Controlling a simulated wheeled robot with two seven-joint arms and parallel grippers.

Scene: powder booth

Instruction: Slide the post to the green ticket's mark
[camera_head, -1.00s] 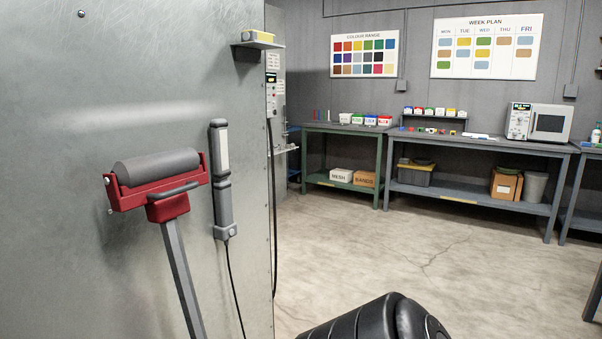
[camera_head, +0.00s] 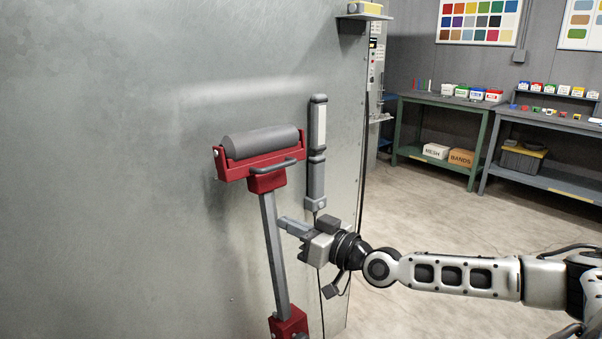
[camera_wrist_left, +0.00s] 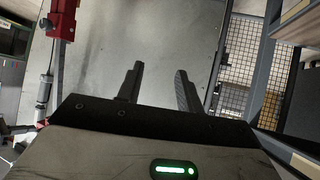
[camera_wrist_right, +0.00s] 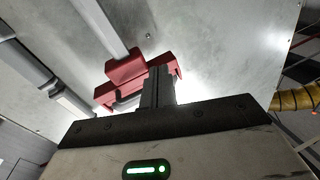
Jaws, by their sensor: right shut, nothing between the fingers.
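The post is a grey bar (camera_head: 273,245) with a red bracket (camera_head: 262,172) and a dark roller (camera_head: 262,142) on top. It stands slightly tilted against the grey metal wall, with a red block (camera_head: 289,323) at its foot. My right gripper (camera_head: 283,224) is shut and empty, its fingertips just right of the bar. In the right wrist view its fingers (camera_wrist_right: 158,85) overlap a red part with a handle (camera_wrist_right: 128,70); contact cannot be told. My left gripper (camera_wrist_left: 158,85) is open and empty, seen only in its own wrist view. No green ticket is visible.
A grey wand-like tool (camera_head: 317,155) hangs on the wall right of the post, its cable running down. A small shelf (camera_head: 364,17) is at the wall's top edge. Benches (camera_head: 440,112) stand at the back right. The floor between is clear.

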